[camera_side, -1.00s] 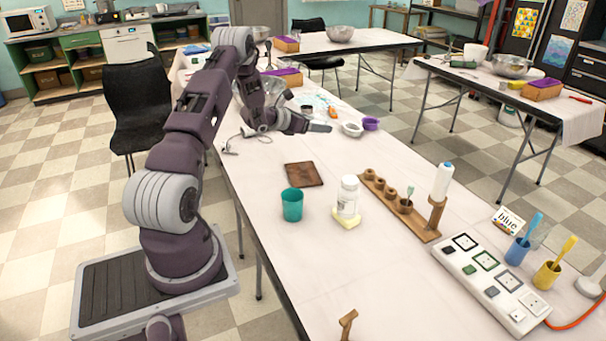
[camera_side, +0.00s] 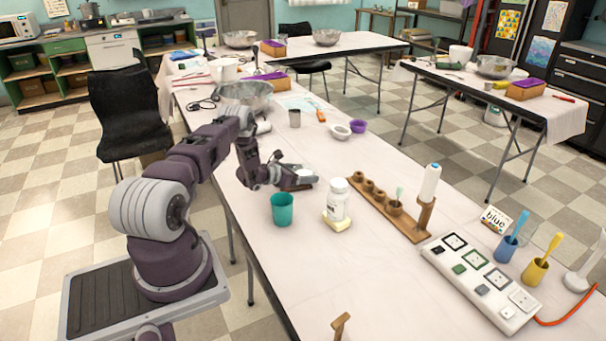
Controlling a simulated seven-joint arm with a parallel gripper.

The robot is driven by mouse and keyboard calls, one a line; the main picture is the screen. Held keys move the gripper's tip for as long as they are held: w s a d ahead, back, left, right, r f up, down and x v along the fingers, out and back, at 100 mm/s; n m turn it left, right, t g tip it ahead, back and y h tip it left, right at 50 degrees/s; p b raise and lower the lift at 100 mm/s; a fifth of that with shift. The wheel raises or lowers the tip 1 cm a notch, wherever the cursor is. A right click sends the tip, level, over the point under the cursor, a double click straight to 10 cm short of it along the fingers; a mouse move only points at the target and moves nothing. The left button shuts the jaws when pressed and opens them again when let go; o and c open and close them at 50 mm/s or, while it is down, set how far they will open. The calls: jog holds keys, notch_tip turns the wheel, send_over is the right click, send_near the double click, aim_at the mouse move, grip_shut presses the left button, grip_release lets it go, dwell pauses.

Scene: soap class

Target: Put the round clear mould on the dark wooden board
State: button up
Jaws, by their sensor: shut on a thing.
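My gripper (camera_side: 304,178) is low over the left-middle of the table, just behind the teal cup. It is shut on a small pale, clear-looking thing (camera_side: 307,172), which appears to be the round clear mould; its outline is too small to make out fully. The dark wooden board (camera_side: 299,187) lies under my gripper, which hides most of it; only a brown sliver shows. I cannot tell whether the mould touches the board.
The teal cup (camera_side: 282,209) and a white bottle (camera_side: 337,199) on a yellow sponge (camera_side: 337,222) stand close in front. A wooden rack (camera_side: 413,230) is to the right. White (camera_side: 340,131) and purple (camera_side: 358,126) bowls are behind.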

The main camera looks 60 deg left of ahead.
jog(key=shift+f, duration=0.15)
jog(key=o, duration=1.4)
jog(key=shift+o, duration=0.2)
